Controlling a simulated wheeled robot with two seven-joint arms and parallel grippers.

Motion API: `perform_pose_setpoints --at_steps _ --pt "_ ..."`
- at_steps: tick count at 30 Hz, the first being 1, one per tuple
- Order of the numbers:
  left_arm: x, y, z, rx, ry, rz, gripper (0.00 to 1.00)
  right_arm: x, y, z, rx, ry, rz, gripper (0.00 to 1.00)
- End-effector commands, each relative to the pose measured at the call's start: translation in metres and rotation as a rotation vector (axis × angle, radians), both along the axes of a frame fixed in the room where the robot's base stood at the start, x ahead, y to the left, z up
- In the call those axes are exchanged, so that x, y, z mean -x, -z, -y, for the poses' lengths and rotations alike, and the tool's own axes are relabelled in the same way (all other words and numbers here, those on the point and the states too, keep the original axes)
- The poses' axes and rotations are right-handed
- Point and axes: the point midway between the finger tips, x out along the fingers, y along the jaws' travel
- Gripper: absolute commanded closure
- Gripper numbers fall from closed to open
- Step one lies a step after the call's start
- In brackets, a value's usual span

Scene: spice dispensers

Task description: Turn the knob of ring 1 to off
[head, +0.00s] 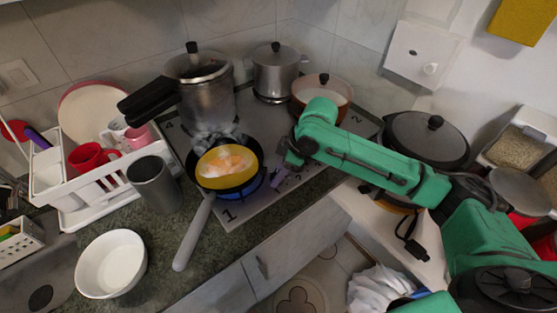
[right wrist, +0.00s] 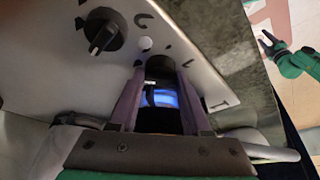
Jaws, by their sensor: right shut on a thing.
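The pan (head: 229,166) stands on ring 1 of the cooktop, beside the mark "1" (head: 228,215), with egg-like food in it and blue glow under its rim. My right gripper (head: 276,180) is at the cooktop's front part, right of the pan. In the right wrist view its purple fingers (right wrist: 157,100) are shut on a dark knob (right wrist: 150,84) with a pale pointer, mostly hidden between them. Another black knob (right wrist: 102,32) with a white pointer is free at the upper left.
A pressure cooker (head: 201,88), a pot (head: 274,70) and an orange pan (head: 323,91) stand at the back. A grey cup (head: 154,183) and white bowl (head: 111,263) stand left.

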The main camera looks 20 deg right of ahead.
Motion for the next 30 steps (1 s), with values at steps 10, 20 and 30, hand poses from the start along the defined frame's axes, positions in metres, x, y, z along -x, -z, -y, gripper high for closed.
perform_pose_setpoints --at_steps 10,20,30 --pt "0.000 -0.042 0.000 0.000 0.000 0.001 0.50 -0.003 -0.005 0.000 -0.003 -0.323 0.001 1.00" --pt "-0.001 -0.050 0.000 0.000 0.000 0.001 0.50 -0.005 -0.001 0.000 -0.001 -0.583 0.003 1.00" --pt "-0.001 -0.051 0.000 0.000 0.000 0.001 0.50 -0.005 -0.001 0.000 -0.001 -0.713 0.003 1.00"
